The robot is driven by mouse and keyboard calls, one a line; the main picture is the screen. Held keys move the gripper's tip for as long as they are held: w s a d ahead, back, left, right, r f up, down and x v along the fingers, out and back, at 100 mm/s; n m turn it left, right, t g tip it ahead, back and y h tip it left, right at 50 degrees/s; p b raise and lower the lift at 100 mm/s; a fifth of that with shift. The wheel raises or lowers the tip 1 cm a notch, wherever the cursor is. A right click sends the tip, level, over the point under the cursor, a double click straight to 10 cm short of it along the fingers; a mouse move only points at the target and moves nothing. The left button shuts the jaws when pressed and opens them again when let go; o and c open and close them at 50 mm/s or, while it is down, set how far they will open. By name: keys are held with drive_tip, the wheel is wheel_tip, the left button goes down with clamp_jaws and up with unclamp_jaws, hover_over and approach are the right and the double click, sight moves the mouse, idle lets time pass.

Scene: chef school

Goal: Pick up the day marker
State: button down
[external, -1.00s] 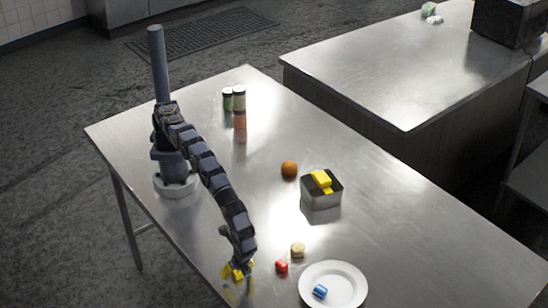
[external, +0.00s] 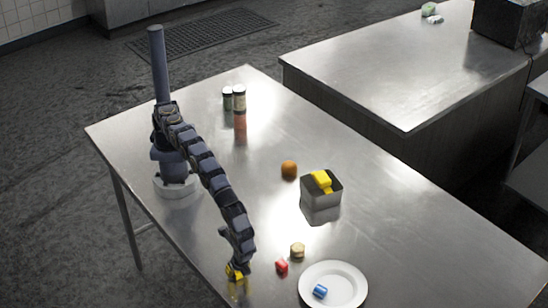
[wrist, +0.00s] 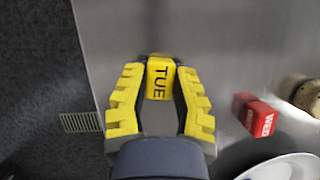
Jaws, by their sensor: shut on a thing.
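A yellow day marker (wrist: 160,80) printed "TUE" sits between the tips of my gripper (wrist: 160,72) in the wrist view. The yellow fingers are shut on it, one on each side. In the external view my gripper (external: 236,275) is low at the table's near edge, and I cannot make out the marker apart from the yellow fingers. A red block (wrist: 257,115) printed "WED" lies to the right of the gripper; it also shows in the external view (external: 282,267).
A white plate (external: 345,301) with a blue block (external: 320,291) on it is at right. A tan cylinder-like piece (external: 298,250) lies beyond the red block. Farther back are a metal box (external: 321,193) holding yellow pieces, an orange ball (external: 289,169) and spice jars (external: 239,99).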

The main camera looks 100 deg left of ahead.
drive_tip(key=shift+r, duration=0.35)
wheel_tip(320, 180, up, 3)
drive_tip(key=shift+f, duration=0.2)
drive_tip(key=s+a+r, duration=0.8)
drive_tip(key=a+r, duration=0.1)
drive_tip(key=a, duration=0.2)
drive_tip(key=shift+s+r, duration=0.15)
drive_tip(key=shift+r, duration=0.15)
drive_tip(key=shift+a, duration=0.1)
